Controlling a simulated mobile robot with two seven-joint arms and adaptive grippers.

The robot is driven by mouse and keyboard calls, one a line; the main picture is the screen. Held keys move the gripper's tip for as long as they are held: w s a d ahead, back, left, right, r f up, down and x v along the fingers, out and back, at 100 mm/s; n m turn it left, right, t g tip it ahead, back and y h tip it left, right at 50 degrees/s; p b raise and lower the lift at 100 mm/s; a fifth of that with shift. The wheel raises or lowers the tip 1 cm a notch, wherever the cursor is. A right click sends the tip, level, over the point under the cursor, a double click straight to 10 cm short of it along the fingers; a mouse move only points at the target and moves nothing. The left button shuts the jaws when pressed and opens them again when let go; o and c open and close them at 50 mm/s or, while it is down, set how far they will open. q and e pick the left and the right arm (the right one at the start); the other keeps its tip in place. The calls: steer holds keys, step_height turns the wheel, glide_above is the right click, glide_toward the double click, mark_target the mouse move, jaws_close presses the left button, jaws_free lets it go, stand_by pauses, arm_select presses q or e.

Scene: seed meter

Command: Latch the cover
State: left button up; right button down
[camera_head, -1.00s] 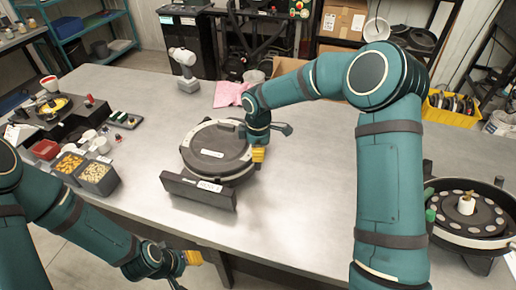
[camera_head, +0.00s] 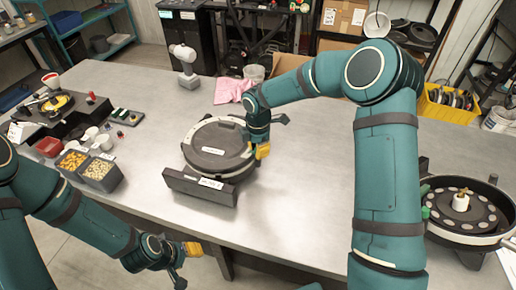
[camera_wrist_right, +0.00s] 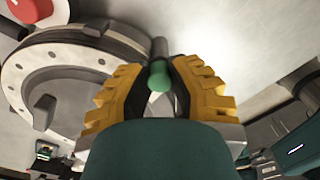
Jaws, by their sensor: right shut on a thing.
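The seed meter with its round dark cover (camera_head: 212,138) sits on the metal table, with a flat black plate (camera_head: 199,187) at its front. My right gripper (camera_head: 262,150) is at the meter's right edge. In the right wrist view, my right gripper (camera_wrist_right: 160,85) is shut on a green knob (camera_wrist_right: 159,76) on a dark stem beside the meter's pale rim (camera_wrist_right: 48,72). The fingers hide the knob's sides, and I cannot tell whether the latch is engaged. My left gripper (camera_head: 184,262) hangs low in front of the table, away from the meter; its finger gap is unclear.
Bins of yellow and brown seeds (camera_head: 97,172) and small parts stand at the left. An open round housing with a disc (camera_head: 470,210) is at the right. The table's middle is clear.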

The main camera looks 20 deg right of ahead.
steer(key=c, duration=0.8)
jaws_free()
step_height(320, 180, up, 12)
steer(key=shift+f, duration=0.1)
stand_by(0.3)
